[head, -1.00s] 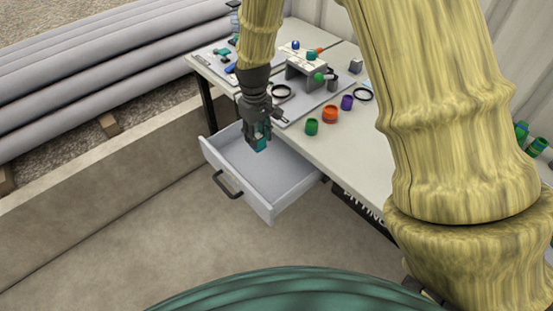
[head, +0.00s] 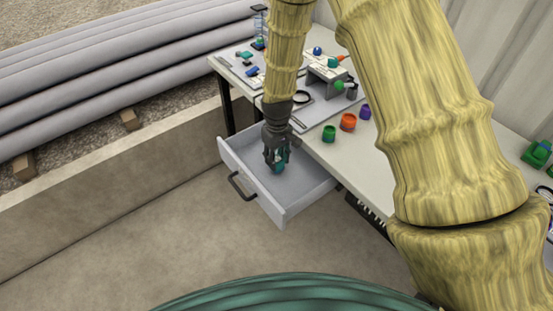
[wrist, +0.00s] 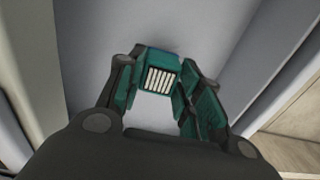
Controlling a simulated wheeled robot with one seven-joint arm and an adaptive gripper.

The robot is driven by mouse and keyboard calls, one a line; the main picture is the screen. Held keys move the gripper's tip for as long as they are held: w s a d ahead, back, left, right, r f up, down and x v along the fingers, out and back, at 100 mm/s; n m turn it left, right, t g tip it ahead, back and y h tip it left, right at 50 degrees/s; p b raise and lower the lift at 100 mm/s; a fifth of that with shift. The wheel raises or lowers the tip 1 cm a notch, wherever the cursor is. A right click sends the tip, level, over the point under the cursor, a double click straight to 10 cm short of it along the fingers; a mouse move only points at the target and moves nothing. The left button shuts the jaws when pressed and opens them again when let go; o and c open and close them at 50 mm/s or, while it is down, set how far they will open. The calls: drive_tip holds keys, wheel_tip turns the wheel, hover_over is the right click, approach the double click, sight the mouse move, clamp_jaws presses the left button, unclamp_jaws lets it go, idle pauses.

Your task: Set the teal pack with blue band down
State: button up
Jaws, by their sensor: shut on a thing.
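The teal pack (head: 279,170) is held at the lower end of my gripper (head: 278,161), inside the open drawer. In the wrist view the pack (wrist: 158,73) shows a face with pale stripes between my fingers (wrist: 160,92). The fingers are shut on the pack. The pale grey drawer (head: 307,183) is pulled out from under the bench and its floor looks bare around the pack. Whether the pack touches the drawer floor cannot be told.
The drawer walls stand close around my gripper. On the bench (head: 345,175) are a green fitting (head: 329,133), an orange one (head: 348,121), a purple one (head: 365,111) and a grey stand (head: 328,80). Grey pipes (head: 100,95) lie behind a low wall at the left.

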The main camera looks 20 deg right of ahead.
sight(277, 159)
drive_tip(key=shift+f, duration=0.5)
drive_tip(key=shift+f, duration=0.15)
drive_tip(key=o, duration=1)
drive_tip(key=shift+o, duration=0.2)
wheel_tip(277, 159, up, 12)
drive_tip(key=b, duration=0.1)
